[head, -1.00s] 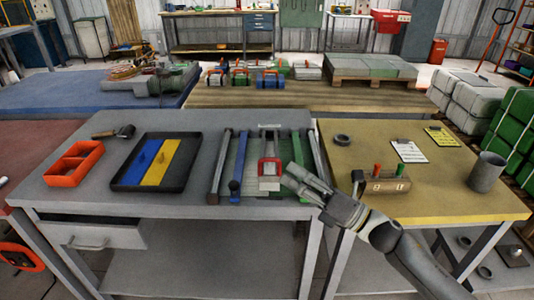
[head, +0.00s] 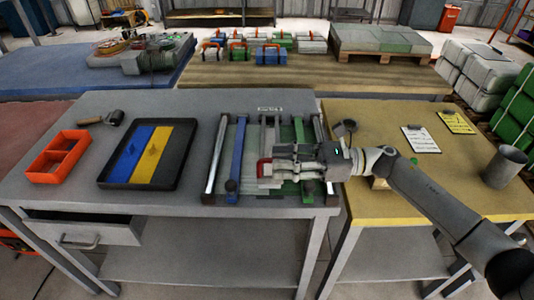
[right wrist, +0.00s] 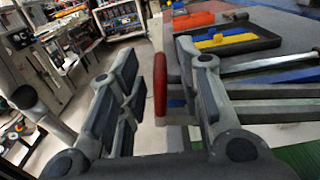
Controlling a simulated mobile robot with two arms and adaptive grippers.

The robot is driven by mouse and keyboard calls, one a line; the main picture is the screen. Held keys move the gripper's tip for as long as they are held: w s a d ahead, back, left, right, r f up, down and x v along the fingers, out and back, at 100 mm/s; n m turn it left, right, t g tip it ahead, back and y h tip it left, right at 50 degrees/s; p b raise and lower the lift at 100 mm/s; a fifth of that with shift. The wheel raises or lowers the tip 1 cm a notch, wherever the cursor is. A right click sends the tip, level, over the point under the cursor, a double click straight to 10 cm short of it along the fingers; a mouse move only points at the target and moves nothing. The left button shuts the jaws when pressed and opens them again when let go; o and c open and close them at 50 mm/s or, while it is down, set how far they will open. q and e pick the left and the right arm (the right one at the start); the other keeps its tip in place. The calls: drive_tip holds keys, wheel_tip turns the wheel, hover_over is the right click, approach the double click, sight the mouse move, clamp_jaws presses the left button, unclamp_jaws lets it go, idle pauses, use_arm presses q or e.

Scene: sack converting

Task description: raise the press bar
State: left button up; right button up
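The press bar's red handle (head: 264,168) shows at the front of the slatted press frame (head: 210,182) on the grey bench. In the right wrist view the handle (right wrist: 160,85) stands between my right gripper's spread fingers, nearer the right-hand finger. Grey arms (right wrist: 270,91) run from it to the right. My right gripper (head: 275,171) reaches in from the right over the press; it also shows open in the right wrist view (right wrist: 158,75). I see a gap on the left-hand finger's side, so it is not closed on the handle. My left gripper is not in view.
A blue bar (head: 237,150) lies left of the handle. A black tray (head: 185,172) with blue and yellow pieces, an orange box (head: 45,177) and a roller (head: 115,117) sit farther left. The yellow table (head: 455,180) holds a grey cup (head: 504,165) and clipboards.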

sight(267, 161)
drive_tip(key=a, duration=0.3)
drive_tip(key=shift+a+p, duration=0.35)
drive_tip(key=shift+p, duration=0.05)
drive_tip(key=shift+c, duration=0.8)
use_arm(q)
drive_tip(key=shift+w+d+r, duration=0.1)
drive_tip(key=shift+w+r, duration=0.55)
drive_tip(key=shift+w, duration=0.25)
use_arm(e)
clamp_jaws()
